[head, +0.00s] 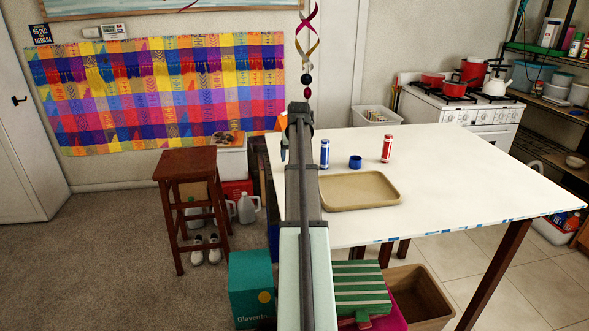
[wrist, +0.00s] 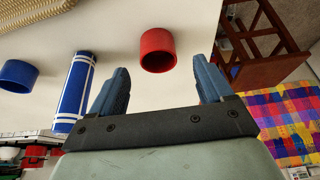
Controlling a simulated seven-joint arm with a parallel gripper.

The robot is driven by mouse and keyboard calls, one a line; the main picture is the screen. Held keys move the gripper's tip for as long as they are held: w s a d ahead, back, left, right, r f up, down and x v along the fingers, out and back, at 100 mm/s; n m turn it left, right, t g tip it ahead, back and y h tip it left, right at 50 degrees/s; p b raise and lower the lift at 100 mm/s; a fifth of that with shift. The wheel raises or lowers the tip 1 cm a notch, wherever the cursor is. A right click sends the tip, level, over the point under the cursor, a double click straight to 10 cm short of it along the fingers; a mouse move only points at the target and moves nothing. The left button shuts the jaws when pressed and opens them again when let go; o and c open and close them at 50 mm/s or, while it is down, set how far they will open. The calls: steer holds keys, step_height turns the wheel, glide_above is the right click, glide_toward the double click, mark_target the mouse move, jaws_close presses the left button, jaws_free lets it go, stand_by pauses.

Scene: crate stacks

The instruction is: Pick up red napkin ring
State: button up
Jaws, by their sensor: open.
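The red napkin ring (wrist: 157,50) sits on the white table in the wrist view, just beyond my gripper (wrist: 163,72) and roughly between its two blue-grey fingers. The fingers are spread wide with nothing between them, and the ring looks apart from both. In the head view I cannot see the red ring; my arm covers the part of the table where it seems to lie.
A blue-and-white cylinder (wrist: 75,93) stands close beside one finger. A blue ring (head: 355,162), a red-and-white cylinder (head: 387,150) and a tan tray (head: 325,188) are on the white table (head: 460,180). A wooden stool (head: 185,164) stands left of the table.

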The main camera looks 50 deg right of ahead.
steer(key=shift+x, duration=2.55)
steer(key=shift+d+r, duration=0.1)
steer(key=shift+d, duration=0.05)
steer(key=shift+c, duration=0.4)
steer(key=c, duration=1)
steer(key=shift+r, duration=0.1)
